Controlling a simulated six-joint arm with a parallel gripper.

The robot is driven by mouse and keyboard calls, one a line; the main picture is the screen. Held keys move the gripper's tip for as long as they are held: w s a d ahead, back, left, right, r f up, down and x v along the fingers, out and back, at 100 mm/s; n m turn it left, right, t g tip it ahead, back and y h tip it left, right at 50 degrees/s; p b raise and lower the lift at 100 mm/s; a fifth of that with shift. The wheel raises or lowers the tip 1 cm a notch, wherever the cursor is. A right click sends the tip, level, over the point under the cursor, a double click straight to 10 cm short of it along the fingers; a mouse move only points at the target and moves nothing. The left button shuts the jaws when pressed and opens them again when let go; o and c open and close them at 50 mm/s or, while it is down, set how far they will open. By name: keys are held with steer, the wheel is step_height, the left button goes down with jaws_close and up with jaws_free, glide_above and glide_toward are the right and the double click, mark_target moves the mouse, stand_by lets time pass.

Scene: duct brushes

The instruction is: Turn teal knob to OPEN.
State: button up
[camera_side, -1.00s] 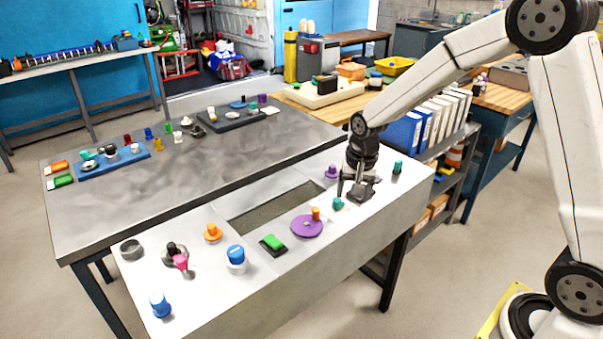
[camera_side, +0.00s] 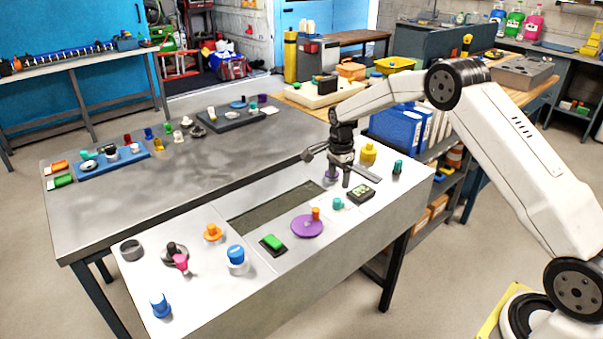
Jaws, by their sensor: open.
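A small teal knob (camera_side: 338,203) stands on the front light panel (camera_side: 285,262), right of the purple disc. A darker teal-green knob (camera_side: 397,167) stands near the panel's right end. I cannot tell which is the task's knob, and no OPEN mark is legible.
A purple disc with an orange peg (camera_side: 307,226) and a green switch (camera_side: 273,243) lie left. A rectangular recess (camera_side: 275,205) opens in the panel.

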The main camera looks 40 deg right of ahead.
mark_target(337, 199)
steer(key=shift+s+f, duration=0.1)
steer(key=shift+f, duration=3.75)
jaws_close()
